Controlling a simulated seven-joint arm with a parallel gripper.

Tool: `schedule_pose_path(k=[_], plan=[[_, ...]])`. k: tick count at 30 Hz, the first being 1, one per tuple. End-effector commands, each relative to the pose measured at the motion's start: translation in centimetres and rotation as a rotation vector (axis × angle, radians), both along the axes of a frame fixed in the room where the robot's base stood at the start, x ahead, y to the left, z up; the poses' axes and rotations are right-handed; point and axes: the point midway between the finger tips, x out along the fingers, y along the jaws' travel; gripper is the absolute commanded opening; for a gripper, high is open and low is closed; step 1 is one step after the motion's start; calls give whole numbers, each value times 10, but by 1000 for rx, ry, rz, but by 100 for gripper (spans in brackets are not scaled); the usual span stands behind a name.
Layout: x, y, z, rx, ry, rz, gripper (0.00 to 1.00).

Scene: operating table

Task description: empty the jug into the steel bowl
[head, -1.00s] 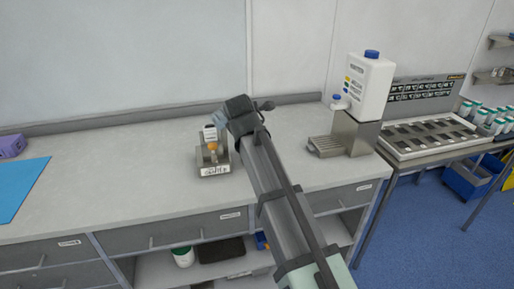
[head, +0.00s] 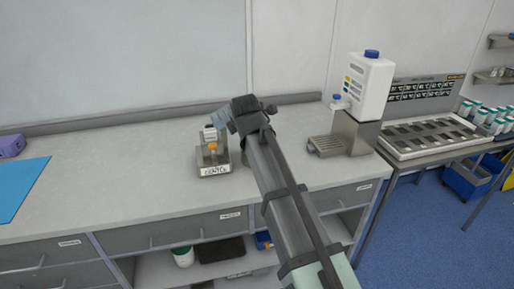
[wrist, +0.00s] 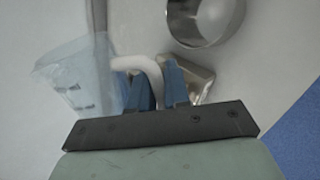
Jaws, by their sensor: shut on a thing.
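The jug (wrist: 75,80) is clear and pale, at the left of the wrist view, with dark marks on its wall. My gripper (wrist: 154,82) has its blue fingers shut on the jug's white curved handle (wrist: 150,65). The steel bowl (wrist: 205,22) is at the top of the wrist view, right of the jug and apart from it, cut off by the frame edge. In the head view my gripper (head: 243,112) is over the counter, and a pale bit of the jug (head: 218,121) shows at its left. I cannot make out the bowl there, nor the jug's contents.
A small metal stand (head: 214,168) with an orange-capped item sits just left of my gripper on the counter (head: 110,185). A white canister on a steel dispenser (head: 368,95) stands to the right. A blue mat (head: 18,188) lies at far left. The counter between mat and stand is clear.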

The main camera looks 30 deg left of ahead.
Motion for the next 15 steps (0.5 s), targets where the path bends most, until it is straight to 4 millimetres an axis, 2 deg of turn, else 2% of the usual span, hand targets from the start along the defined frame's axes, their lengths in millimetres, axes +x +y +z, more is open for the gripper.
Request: schedule_pose_path(k=[15], plan=[[4, -2, -3, 40, 57, 1, 0]])
